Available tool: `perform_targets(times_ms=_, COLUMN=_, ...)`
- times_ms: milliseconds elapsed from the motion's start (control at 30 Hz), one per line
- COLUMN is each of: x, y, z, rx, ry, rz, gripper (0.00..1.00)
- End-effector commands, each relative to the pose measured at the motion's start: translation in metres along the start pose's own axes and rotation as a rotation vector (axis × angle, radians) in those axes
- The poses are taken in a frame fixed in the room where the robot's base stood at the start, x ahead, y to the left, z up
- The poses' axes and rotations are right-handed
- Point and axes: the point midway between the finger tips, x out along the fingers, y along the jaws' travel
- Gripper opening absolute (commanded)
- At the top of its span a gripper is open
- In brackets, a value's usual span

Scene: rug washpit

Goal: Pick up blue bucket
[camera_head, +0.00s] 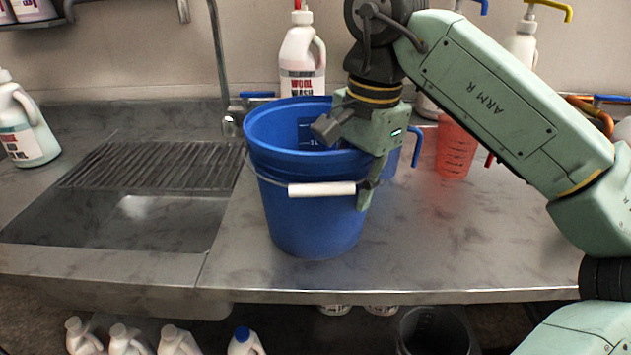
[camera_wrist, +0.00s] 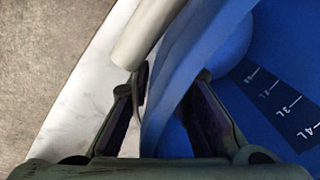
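The blue bucket (camera_head: 308,225) stands upright on the steel counter, right of the sink. Its white handle grip (camera_head: 321,189) hangs across the front. In the head view my gripper (camera_head: 347,160) is at the bucket's right front rim, one finger over the opening and one outside the wall. In the wrist view my gripper (camera_wrist: 170,88) is open and straddles the bucket wall (camera_wrist: 172,105), with gaps beside the wall. The white grip (camera_wrist: 148,35) lies close by the outer finger. Litre marks show on the inner wall. Any finger contact is unclear.
A sink with a slatted rack (camera_head: 150,165) lies left. A wool wash bottle (camera_head: 302,60) stands behind the bucket and a red translucent cup (camera_head: 455,150) stands to its right. The counter's front edge (camera_head: 400,297) is close.

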Motion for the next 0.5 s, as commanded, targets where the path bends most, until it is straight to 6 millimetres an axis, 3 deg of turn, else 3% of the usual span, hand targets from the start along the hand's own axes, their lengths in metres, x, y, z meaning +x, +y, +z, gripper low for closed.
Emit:
perform_targets(times_ms=233, x=-0.0002, y=0.0, z=0.0, rx=0.0, ry=0.0, rz=0.0, gripper=0.0)
perform_targets(times_ms=500, x=-0.0003, y=0.0, z=0.0, rx=0.0, ry=0.0, rz=0.0, gripper=0.0)
